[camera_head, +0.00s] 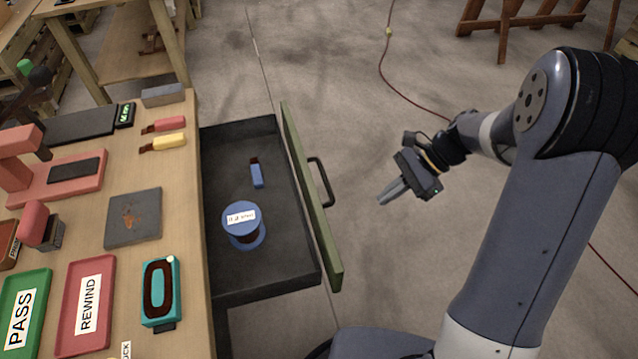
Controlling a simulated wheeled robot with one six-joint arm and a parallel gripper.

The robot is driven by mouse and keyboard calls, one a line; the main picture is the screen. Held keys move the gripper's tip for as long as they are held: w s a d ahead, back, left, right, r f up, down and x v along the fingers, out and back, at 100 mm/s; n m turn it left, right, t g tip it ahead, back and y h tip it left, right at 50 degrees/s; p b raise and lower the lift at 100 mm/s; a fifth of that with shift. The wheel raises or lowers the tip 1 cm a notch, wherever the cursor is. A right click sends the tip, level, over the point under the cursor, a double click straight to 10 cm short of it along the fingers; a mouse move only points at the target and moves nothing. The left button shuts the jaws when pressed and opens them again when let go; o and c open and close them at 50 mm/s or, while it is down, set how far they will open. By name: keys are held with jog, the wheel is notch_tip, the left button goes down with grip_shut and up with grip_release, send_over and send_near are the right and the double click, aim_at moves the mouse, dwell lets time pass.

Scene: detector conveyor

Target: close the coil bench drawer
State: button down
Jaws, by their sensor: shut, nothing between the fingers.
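The coil bench drawer (222,160) stands pulled out from the right side of the wooden bench. Its green front panel (306,190) carries a dark bar handle (322,181) on the outer face. A blue labelled spool (243,238) and a small blue item with a dark end (257,175) lie inside the drawer. My gripper (382,201) is shut and empty. It is to the right of the handle, apart from it, with its fingers pointing left and down towards the drawer front.
The wooden bench top (190,200) holds a green PASS tray (22,312), a red REWIND tray (84,305), a teal device (160,291) and a grey plate (133,218). A red cable (400,92) lies on the floor behind my arm. The floor between drawer and gripper is clear.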

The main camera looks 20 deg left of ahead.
jog(key=s+a+f, duration=0.4)
jog(key=a+f, duration=0.2)
jog(key=a, duration=0.4)
jog(key=shift+s+a+f+y, duration=0.25)
jog(key=shift+s+f+y, duration=0.05)
jog(key=shift+f, duration=0.1)
jog(key=b, duration=0.2)
send_over(217, 257)
jog(key=d, duration=0.1)
jog(key=shift+w+d, duration=0.1)
jog(key=shift+w, duration=0.2)
jog(key=shift+s+a, duration=0.25)
jog(key=shift+a, duration=0.25)
jog(key=shift+a+r, duration=0.1)
jog(key=shift+r, duration=0.05)
